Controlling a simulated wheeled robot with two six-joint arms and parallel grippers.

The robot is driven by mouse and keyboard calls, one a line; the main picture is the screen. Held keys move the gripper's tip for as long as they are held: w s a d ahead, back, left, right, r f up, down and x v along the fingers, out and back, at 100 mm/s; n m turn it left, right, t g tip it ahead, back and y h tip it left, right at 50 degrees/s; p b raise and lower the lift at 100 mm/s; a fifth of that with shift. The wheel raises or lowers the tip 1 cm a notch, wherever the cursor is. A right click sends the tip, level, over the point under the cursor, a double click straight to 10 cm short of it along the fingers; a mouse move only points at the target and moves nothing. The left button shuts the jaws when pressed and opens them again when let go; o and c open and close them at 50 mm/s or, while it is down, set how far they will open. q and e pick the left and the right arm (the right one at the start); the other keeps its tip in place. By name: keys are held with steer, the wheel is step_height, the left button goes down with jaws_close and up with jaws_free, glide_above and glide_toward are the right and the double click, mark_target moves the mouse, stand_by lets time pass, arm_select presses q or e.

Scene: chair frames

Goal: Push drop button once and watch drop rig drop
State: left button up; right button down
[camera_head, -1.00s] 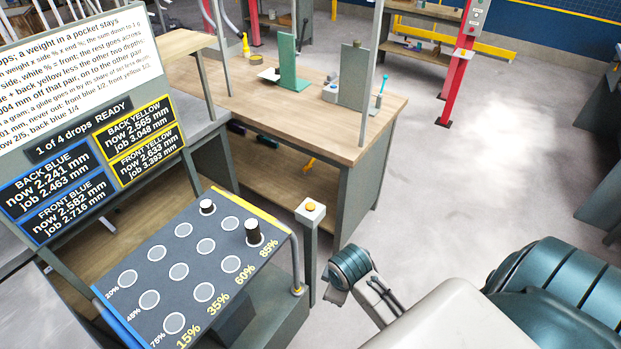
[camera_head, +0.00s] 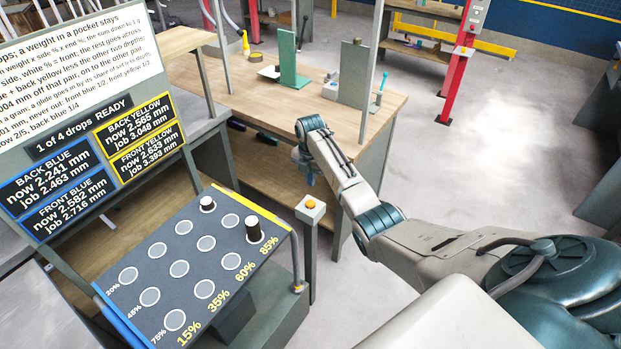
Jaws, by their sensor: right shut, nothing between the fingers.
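The drop button appears to be the orange button (camera_head: 310,204) on a pale box atop a grey post, right of the pocket panel. My right gripper (camera_head: 309,181) is shut and empty, pointing down just above the button in the picture. Its fingertips are small and partly hidden under my wrist, and I cannot tell whether they touch the button. The dark pocket panel (camera_head: 208,262) has several ringed pockets; a small black-and-white weight (camera_head: 207,204) and a taller one (camera_head: 253,230) stand on it. The display (camera_head: 80,148) reads "1 of 4 drops READY". My left gripper is out of view.
A wooden workbench (camera_head: 270,105) with a lower shelf stands behind the button post, with green and grey upright plates on top. Grey uprights rise near my right arm. A red post (camera_head: 458,75) stands at the back right. Open floor (camera_head: 480,150) lies to the right.

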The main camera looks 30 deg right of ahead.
mark_target(310, 203)
step_height(310, 203, down, 7)
steer(key=b, duration=0.7)
steer(key=shift+w, duration=0.1)
steer(key=shift+f, duration=0.6)
steer(key=shift+f+b, duration=0.1)
steer(key=shift+b, duration=0.2)
steer(key=shift+f, duration=0.55)
steer(key=shift+r, duration=0.2)
step_height(310, 203, up, 5)
steer(key=p, duration=0.5)
steer(key=shift+r, duration=0.15)
